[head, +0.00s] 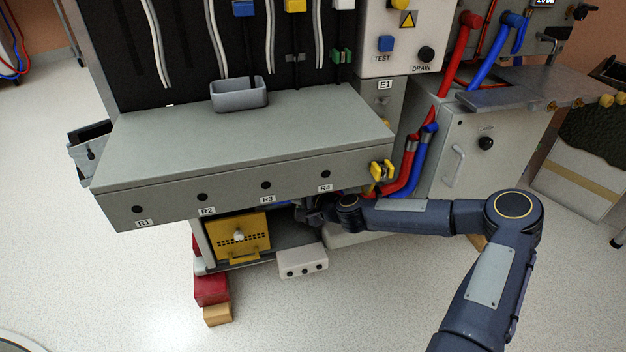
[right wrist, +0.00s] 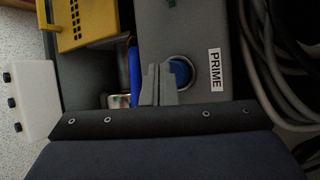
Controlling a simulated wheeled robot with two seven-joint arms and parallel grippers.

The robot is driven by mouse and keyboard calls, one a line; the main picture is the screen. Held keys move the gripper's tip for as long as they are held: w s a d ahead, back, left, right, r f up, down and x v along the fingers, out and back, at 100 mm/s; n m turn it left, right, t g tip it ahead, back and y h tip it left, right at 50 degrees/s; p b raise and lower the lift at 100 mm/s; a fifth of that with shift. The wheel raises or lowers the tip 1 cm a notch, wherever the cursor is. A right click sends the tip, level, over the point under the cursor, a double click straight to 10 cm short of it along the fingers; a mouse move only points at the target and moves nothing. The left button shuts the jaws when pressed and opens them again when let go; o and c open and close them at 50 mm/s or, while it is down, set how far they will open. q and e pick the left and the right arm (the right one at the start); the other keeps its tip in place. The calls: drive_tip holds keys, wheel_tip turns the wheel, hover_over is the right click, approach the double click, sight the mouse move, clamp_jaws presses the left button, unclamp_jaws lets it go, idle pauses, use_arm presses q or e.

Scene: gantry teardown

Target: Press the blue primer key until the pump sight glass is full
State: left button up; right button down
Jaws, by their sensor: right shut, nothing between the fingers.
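The round blue primer key (right wrist: 179,73) sits in a metal ring on a grey panel in the right wrist view, beside a white PRIME label (right wrist: 215,70). My right gripper (right wrist: 157,72) is shut and empty. Its fingertips overlap the left side of the key in the picture; I cannot tell whether they touch or press it. In the head view my right arm reaches under the grey bench, where the gripper is mostly hidden and the key does not show. I cannot make out the pump sight glass for certain in either view. My left gripper is not in view.
A yellow perforated cover (head: 238,236) and a white box (head: 301,262) sit under the grey bench (head: 240,140). A blue hose (right wrist: 135,75) runs left of my fingers. Red and blue hoses (head: 422,150) pass near my forearm.

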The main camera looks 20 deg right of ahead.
drive_tip(key=shift+w, duration=0.75)
idle(0.7)
drive_tip(key=shift+s+b, duration=0.3)
drive_tip(key=shift+s, duration=0.95)
drive_tip(key=s, duration=0.6)
drive_tip(key=shift+a+b, duration=0.2)
drive_tip(key=shift+b, duration=0.2)
